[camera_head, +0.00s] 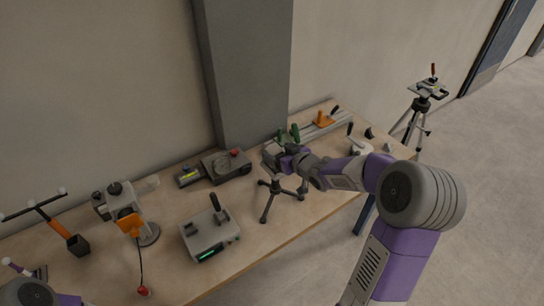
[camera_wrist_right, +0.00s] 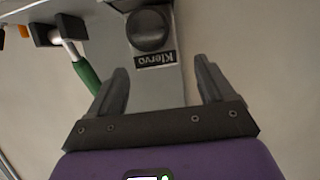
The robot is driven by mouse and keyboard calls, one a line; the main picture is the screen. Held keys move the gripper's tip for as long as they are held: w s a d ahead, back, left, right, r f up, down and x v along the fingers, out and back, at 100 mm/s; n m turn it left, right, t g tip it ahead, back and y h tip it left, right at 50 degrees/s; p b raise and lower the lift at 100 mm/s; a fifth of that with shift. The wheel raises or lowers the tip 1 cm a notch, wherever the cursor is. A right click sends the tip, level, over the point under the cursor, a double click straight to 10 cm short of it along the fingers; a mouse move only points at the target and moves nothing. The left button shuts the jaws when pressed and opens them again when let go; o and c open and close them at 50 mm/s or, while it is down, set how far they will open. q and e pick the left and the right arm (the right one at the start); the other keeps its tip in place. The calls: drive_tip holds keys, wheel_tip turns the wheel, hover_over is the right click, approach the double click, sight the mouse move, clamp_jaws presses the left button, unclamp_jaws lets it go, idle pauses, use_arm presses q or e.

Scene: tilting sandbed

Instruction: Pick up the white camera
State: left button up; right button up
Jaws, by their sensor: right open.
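A pale grey-white box with a round black lens or knob and a "Klervo" label (camera_wrist_right: 155,75) lies beyond my right fingers in the right wrist view; it looks like the white camera, though I cannot be sure. In the head view a greyish box (camera_head: 272,154), probably the same thing, sits by the right gripper, partly hidden by it. My right gripper (camera_head: 288,158) is open and empty. Its two dark fingers also show in the right wrist view (camera_wrist_right: 160,78), one toward each side of the box; I cannot tell whether they touch it.
A small black tripod (camera_head: 276,188) stands just in front of the right gripper. A green-handled item (camera_head: 288,135) is close behind it. A grey box with a handle (camera_head: 210,234) and a dark device (camera_head: 226,165) stand to the left. The table front is mostly clear.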

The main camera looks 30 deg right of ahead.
sight(276, 151)
drive_tip(key=x, duration=0.2)
drive_tip(key=b+x, duration=0.1)
drive_tip(key=x, duration=0.2)
drive_tip(key=shift+d+f, duration=0.1)
drive_tip(key=shift+f, duration=0.25)
drive_tip(key=shift+s, duration=0.1)
drive_tip(key=shift+c, duration=0.2)
drive_tip(key=shift+r, duration=0.15)
drive_tip(key=c, duration=1.3)
